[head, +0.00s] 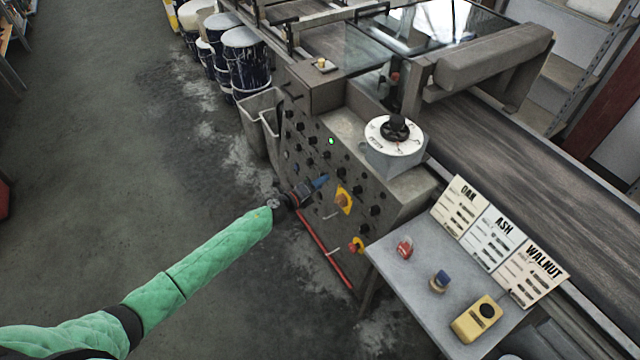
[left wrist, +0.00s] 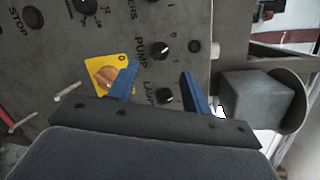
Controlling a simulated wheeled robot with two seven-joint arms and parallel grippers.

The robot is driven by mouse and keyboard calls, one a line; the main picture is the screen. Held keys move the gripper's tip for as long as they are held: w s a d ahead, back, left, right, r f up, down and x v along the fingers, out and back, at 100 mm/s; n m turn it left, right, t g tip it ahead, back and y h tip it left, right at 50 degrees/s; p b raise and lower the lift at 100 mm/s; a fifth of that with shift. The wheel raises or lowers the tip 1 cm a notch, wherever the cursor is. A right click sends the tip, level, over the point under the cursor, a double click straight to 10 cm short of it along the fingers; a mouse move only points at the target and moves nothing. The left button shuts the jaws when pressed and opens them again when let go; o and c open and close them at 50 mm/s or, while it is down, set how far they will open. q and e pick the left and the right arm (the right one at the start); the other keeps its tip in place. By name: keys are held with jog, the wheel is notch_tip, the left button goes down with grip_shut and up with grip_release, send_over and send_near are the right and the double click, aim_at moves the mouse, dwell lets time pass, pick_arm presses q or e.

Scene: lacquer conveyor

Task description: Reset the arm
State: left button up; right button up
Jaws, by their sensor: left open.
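My left arm, in a green quilted sleeve, reaches in from the left in the head view. Its gripper (head: 318,184) is in front of the conveyor's control panel (head: 318,158). In the left wrist view the two blue fingers (left wrist: 160,86) stand apart with nothing between them. The panel's yellow-plated switch (head: 343,200) is close by; in the left wrist view its orange knob (left wrist: 107,76) is beside one finger. Black knobs labelled PUMP (left wrist: 160,48) and LAMP (left wrist: 165,95) show behind and between the fingers. I cannot tell whether a finger touches the panel. My right gripper is not in view.
A white dial (head: 379,134) with a black knob tops the machine. A grey side table (head: 395,262) holds a red button, a blue-topped piece, a yellow box (head: 477,320) and OAK, ASH and WALNUT cards. Grey bins (head: 258,108) and drums stand behind.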

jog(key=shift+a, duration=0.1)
